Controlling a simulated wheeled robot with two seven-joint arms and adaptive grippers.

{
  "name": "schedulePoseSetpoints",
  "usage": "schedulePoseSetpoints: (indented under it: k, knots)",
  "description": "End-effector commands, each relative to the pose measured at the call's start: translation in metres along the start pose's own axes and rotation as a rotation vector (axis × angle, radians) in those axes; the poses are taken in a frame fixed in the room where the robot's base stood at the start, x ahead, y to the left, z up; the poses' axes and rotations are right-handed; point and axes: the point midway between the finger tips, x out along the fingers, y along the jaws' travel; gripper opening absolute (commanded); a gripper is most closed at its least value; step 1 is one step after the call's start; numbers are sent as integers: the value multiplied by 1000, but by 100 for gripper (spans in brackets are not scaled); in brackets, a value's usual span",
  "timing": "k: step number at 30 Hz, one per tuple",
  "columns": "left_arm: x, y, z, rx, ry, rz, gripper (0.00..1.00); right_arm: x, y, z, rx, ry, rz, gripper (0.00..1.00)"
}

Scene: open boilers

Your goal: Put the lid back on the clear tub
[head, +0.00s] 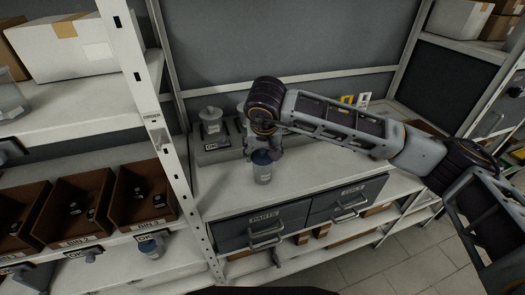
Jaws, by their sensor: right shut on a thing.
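A small clear tub (263,176) stands upright on the white worktop, near its front edge. A dark blue lid (262,157) is at the tub's top, directly under my right gripper (263,150). My right gripper points down from above and is shut on the lid; its fingers are small and partly hidden by the wrist. The lid looks level, but I cannot tell whether it is seated on the rim or just above it. My left gripper is not in view.
A grey-white device (211,125) stands on the worktop behind the tub. Drawers (265,228) are below. The worktop left of the tub is clear.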

Motion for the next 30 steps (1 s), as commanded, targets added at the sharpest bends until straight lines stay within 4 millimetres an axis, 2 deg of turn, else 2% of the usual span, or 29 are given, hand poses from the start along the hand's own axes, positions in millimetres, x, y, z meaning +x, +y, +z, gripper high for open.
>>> schedulePoseSetpoints:
  k: [30]
  knots:
    - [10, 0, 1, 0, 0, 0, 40, 3, 0, 1, 0, 0, 0, 50]
